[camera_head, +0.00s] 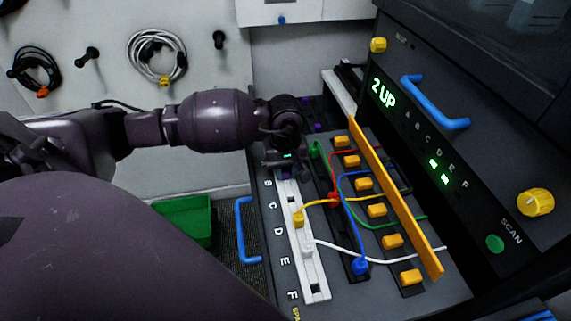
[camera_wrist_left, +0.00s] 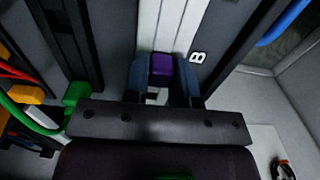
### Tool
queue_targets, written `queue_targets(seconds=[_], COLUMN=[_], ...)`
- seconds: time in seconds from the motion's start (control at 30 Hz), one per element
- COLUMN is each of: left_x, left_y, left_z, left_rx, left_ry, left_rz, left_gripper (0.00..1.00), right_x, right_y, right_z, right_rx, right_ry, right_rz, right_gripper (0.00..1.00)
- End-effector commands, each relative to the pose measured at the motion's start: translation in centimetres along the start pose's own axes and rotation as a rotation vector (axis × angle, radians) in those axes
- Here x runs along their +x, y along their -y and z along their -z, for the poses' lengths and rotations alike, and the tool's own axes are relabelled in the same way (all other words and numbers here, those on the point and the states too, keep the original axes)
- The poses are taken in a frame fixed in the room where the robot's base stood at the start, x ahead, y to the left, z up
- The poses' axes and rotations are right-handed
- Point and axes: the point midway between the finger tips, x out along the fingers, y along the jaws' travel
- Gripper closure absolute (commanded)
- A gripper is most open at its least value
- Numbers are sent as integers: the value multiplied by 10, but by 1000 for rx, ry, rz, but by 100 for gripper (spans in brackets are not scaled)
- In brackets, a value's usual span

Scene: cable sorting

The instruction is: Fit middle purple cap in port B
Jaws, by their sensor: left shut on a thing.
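My left gripper (camera_head: 287,167) is at the far end of the white port strip (camera_head: 312,281), close to its B end. In the left wrist view the gripper (camera_wrist_left: 161,82) is shut on a purple cap (camera_wrist_left: 161,68), one finger on each side. The cap is over the white strip (camera_wrist_left: 172,22), beside the printed letter B (camera_wrist_left: 197,57). I cannot tell whether the cap is seated in port B or just above it. In the head view the gripper mostly hides the cap and port B. My right gripper is not in view.
A yellow plug (camera_head: 298,219) and a white plug (camera_head: 308,250) sit on the strip. Red (camera_head: 333,199), green (camera_head: 315,150) and blue (camera_head: 360,266) plugs stand on the dark rail to the right. An orange bar (camera_head: 398,200) stands beyond. A blue handle (camera_head: 244,230) lies left.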

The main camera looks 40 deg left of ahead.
Motion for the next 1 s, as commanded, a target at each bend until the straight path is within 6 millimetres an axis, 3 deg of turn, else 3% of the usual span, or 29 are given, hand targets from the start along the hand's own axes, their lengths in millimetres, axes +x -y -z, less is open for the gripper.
queue_targets(seconds=[0.27, 0.3, 0.47, 0.67, 0.83, 1.0], left_x=[0, 0, 0, 0, 0, 0], left_y=[0, 0, 0, 0, 0, 0], left_z=[0, 0, 0, 0, 0, 0], left_rx=[0, 0, 0, 0, 0, 0], left_ry=[-1, -1, -1, -1, -1, 0], left_rz=[0, 0, 0, 0, 0, 0], left_gripper=[98, 69, 46, 44, 20, 20], right_x=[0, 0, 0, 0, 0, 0], right_y=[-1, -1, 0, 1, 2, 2], right_z=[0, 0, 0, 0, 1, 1], right_rx=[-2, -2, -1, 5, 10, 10], right_ry=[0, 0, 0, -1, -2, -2], right_rz=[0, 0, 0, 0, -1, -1], right_gripper=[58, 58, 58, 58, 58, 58])
